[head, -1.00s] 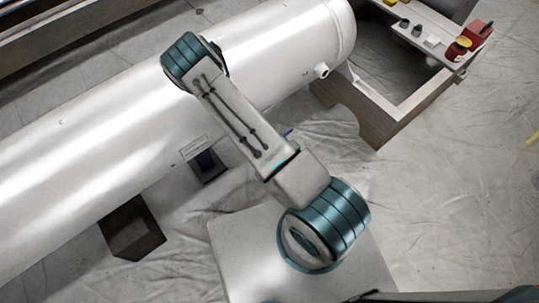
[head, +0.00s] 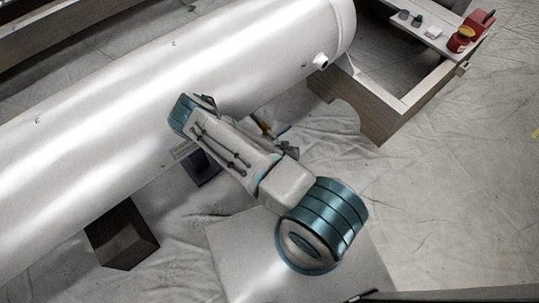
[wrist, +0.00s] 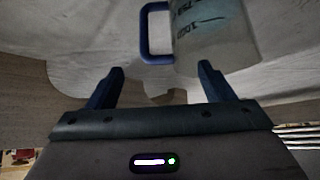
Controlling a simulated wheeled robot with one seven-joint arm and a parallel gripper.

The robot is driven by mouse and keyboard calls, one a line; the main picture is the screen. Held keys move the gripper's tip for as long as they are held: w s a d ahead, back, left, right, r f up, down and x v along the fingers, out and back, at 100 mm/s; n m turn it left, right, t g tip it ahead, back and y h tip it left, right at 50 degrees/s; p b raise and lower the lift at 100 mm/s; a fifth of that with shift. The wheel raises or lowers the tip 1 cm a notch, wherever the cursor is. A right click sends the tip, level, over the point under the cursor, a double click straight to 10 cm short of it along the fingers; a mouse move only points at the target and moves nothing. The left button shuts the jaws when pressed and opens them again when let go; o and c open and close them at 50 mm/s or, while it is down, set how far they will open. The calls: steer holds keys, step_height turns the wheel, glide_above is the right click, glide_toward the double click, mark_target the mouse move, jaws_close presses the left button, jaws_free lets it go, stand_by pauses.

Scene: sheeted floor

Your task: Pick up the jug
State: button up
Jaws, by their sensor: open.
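The jug (wrist: 208,38) is at the top of the wrist view, translucent and pale with dark markings on its side. Its blue handle (wrist: 146,34) is on the left of its body. The top of the picture cuts the jug off. My gripper (wrist: 160,70) is open, with its two dark fingers apart and nothing between them. The jug appears beyond the fingertips, with the handle and part of the body in line with the gap. In the head view my arm covers the gripper, and I cannot make out the jug there.
A large white cylindrical tank (head: 110,115) lies across the head view, beside my arm. A dark block (head: 122,236) stands below it. A wooden frame (head: 377,112) and a bench with a red jar (head: 460,40) are at upper right. Sheeted floor (head: 450,190) is clear at right.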

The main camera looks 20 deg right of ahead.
steer(key=b+x, duration=0.2)
steer(key=x, duration=0.3)
steer(key=shift+w+d+b, duration=0.1)
steer(key=shift+d+b, duration=0.05)
steer(key=shift+b, duration=0.2)
steer(key=shift+c, duration=0.3)
steer(key=c, duration=1.5)
jaws_close()
steer(key=shift+r, duration=0.15)
